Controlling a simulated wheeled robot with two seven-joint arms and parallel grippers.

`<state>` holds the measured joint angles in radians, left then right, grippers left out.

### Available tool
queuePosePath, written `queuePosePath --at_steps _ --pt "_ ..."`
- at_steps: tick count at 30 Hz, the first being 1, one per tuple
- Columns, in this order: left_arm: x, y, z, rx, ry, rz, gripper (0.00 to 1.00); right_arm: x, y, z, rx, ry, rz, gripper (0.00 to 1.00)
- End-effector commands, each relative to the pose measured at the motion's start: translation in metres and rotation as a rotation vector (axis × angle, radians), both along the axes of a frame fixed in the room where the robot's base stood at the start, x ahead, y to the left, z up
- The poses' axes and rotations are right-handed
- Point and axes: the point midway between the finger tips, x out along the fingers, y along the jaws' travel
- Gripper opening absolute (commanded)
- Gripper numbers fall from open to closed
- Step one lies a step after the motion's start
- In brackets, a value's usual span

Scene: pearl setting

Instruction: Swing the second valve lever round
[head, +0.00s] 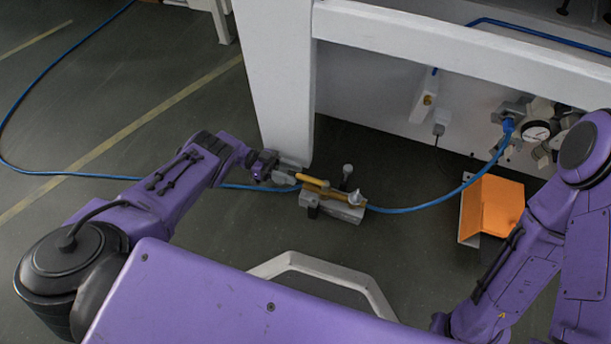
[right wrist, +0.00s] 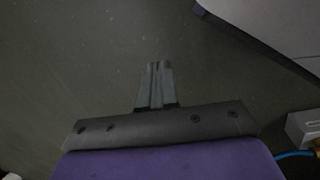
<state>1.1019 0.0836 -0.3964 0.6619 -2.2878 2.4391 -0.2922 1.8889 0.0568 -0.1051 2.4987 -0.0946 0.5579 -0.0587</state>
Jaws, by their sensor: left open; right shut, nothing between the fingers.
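A valve with a yellow lever (head: 312,181) and a brass body sits on a grey block (head: 345,212) low by the floor in the head view. A blue hose runs from it. My left gripper (head: 290,174) is open at the lever's left end; I cannot tell whether the fingers touch it or straddle it. My right gripper (right wrist: 158,68) is shut and empty over the dark floor in the right wrist view, and its tip is hidden in the head view. A grey block (right wrist: 304,129) with a blue hose shows at that view's right edge.
A white frame leg (head: 275,80) stands right behind the left gripper. A gauge (head: 537,130) and fittings are on the white panel at right. An orange angled cover (head: 495,205) stands below them. The blue hose (head: 430,204) crosses the floor.

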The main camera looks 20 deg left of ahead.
Motion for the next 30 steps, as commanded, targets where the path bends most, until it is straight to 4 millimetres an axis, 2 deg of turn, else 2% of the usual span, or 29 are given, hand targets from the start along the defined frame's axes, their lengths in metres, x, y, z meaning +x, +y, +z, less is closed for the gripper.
queuePosePath --at_steps 1,3,8,25,30 --pt "0.000 0.013 -0.002 0.001 -0.001 0.002 0.44 -0.001 0.000 -0.001 0.001 0.004 0.003 0.00" --pt "0.001 0.026 -0.002 0.002 -0.001 0.001 0.44 -0.001 -0.001 -0.002 0.003 0.012 0.009 0.00" --pt "0.002 0.042 -0.001 0.000 0.000 -0.001 0.44 -0.005 -0.001 -0.002 0.011 0.038 0.026 0.00" --pt "0.002 0.043 0.001 0.001 0.000 -0.001 0.44 -0.005 -0.001 0.000 0.011 0.039 0.027 0.00" --pt "0.002 0.043 0.032 0.001 0.000 -0.001 0.44 0.009 0.000 0.022 -0.023 -0.067 -0.046 0.00"
